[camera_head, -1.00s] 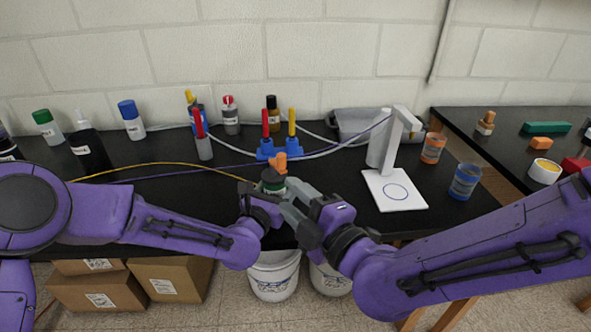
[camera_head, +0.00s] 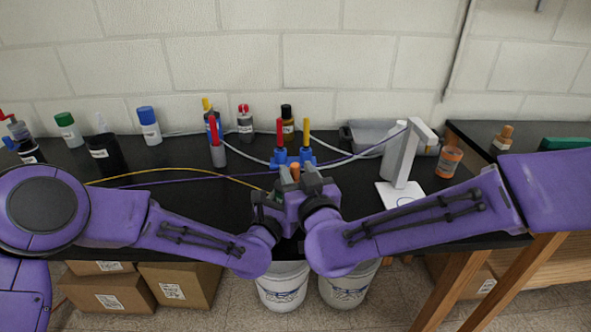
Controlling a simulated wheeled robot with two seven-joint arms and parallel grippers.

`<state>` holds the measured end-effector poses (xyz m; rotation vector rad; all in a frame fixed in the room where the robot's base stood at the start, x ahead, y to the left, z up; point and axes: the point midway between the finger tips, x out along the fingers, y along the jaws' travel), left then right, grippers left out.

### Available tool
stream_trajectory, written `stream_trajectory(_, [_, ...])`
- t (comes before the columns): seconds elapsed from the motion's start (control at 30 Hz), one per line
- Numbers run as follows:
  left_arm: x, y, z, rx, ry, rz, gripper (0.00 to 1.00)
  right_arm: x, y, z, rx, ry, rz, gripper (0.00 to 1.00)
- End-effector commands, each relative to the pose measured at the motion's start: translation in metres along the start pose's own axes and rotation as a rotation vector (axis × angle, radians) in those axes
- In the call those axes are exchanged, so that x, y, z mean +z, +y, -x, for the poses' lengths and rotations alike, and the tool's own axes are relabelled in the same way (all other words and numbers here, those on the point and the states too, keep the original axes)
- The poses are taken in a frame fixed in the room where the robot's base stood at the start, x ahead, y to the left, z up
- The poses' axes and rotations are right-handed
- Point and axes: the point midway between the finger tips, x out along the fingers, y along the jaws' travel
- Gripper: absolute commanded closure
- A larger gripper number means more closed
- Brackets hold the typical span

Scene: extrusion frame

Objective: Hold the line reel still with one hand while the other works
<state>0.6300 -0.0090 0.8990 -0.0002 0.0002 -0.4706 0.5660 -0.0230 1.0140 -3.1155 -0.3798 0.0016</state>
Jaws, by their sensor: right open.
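An object with an orange top (camera_head: 294,171), probably the line reel, is at the front middle of the black bench. My grippers hide nearly all of it. My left gripper (camera_head: 268,201) is low against its left side; its fingers are too hidden to tell whether they grip it. My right gripper (camera_head: 305,178) is open at the right side and top of the orange part, close to the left gripper. I cannot tell whether it touches. A yellow line (camera_head: 190,176) runs along the bench toward the object from the left.
Behind the grippers stands a blue holder (camera_head: 293,158) with red and yellow handled tools. A white stand (camera_head: 400,160) and an orange-labelled jar (camera_head: 449,161) are at right. Several bottles line the back. White buckets (camera_head: 283,287) are below. The left middle of the bench is mostly clear.

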Motion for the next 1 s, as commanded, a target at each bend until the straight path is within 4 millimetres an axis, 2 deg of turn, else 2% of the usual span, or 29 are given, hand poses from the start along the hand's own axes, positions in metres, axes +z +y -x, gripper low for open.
stream_trajectory(0.13, [0.0,0.0,0.0,0.0,0.001,0.0,0.69,0.0,0.0,-0.014,-0.001,0.0,0.0,0.56])
stream_trajectory(0.4, [-0.001,0.0,0.0,0.0,0.001,0.0,0.69,0.0,-0.001,-0.016,-0.002,0.0,0.002,0.56])
stream_trajectory(0.53, [0.0,0.0,0.0,0.0,0.001,0.0,0.69,0.0,0.0,-0.016,-0.001,0.0,0.002,0.98])
stream_trajectory(0.57, [0.0,0.0,0.0,0.0,0.001,0.0,0.69,0.0,0.0,-0.016,-0.001,0.0,0.002,1.0])
stream_trajectory(0.7, [0.0,0.0,0.0,0.0,0.001,0.0,0.69,0.0,0.001,-0.016,-0.016,0.001,0.002,1.0])
stream_trajectory(1.0, [0.0,0.0,0.0,0.0,0.001,0.0,0.69,0.0,0.006,-0.018,-0.191,0.0,0.002,1.0])
